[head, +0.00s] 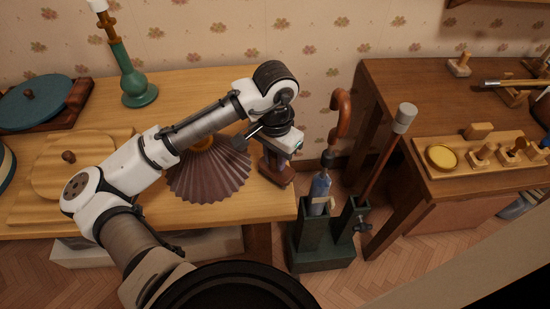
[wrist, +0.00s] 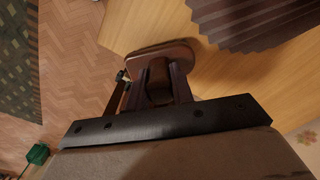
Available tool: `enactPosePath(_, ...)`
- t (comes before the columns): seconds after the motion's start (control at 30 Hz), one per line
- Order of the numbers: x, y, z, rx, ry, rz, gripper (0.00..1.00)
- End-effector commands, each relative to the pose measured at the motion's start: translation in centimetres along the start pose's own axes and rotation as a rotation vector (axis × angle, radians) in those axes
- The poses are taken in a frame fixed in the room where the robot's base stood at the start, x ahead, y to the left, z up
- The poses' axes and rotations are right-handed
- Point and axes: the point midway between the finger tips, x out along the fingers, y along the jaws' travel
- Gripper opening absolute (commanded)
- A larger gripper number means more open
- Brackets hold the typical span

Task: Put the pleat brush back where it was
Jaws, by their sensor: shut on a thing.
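A dark reddish-brown wooden piece, which I take to be the pleat brush (head: 276,174), shows under my gripper (head: 285,153) at the right end of the light wooden table (head: 225,232). My gripper points down and is shut on its upright part. In the wrist view the brush (wrist: 158,55) has a rounded flat base and a narrower handle between the fingers.
A brown pleated fan-shaped thing (head: 208,175) lies left of the brush, partly behind my arm. A green candlestick (head: 135,80) stands farther back. Right of the table, a dark green stand (head: 320,250) holds upright handles. A darker desk (head: 400,85) carries a wooden tray (head: 470,170).

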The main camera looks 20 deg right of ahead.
Motion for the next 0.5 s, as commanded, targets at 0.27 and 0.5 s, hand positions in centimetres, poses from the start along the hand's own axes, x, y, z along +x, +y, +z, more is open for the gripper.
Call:
enactPosePath(0.27,1.4,0.0,0.0,0.0,0.0,0.0,0.0)
enactPosePath(0.5,1.6,0.0,0.0,0.0,0.0,0.0,0.27)
